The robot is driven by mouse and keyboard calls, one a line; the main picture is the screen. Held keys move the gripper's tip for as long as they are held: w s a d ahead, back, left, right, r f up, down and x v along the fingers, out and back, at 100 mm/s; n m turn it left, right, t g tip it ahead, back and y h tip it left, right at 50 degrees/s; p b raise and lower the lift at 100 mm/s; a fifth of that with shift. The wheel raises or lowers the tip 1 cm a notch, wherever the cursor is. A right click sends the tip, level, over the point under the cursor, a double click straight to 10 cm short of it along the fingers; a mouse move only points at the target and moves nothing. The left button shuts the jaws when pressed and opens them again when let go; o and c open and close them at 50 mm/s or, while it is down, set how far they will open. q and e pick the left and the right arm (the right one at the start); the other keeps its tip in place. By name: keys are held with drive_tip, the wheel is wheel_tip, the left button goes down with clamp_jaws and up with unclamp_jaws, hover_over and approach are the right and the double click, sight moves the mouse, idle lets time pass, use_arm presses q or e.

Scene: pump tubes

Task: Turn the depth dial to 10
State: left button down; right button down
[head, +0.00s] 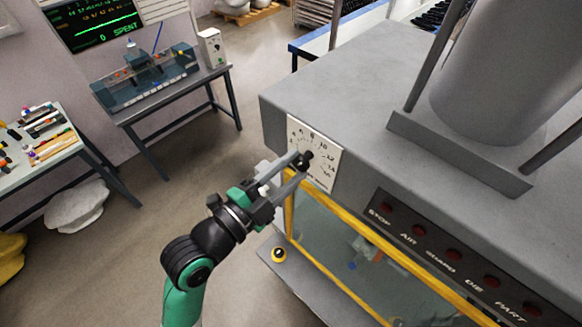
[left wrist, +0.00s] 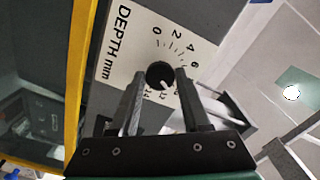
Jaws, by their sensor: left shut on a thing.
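The depth dial is a black round knob (head: 306,157) on a white scale plate (head: 325,168), fixed to the front of the grey machine. In the left wrist view the knob (left wrist: 158,73) has a white pointer mark on its lower right edge. The plate (left wrist: 122,62) reads "DEPTH mm", with 0, 2, 4 and 6 clear. Higher numbers are small or partly hidden by the fingers, so the exact reading cannot be told. My left gripper (head: 301,163) is shut on the knob, one finger on each side. My right gripper is not in view.
A yellow-framed guard window (head: 370,240) lies just below the dial. A row of labelled buttons (head: 453,255) runs along the machine's front, right of the dial. A small yellow-and-black button (head: 279,255) sits on the ledge below. Open floor lies left of my arm.

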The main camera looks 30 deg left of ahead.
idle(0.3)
use_arm(q)
drive_tip(key=shift+c, duration=1.8)
unclamp_jaws()
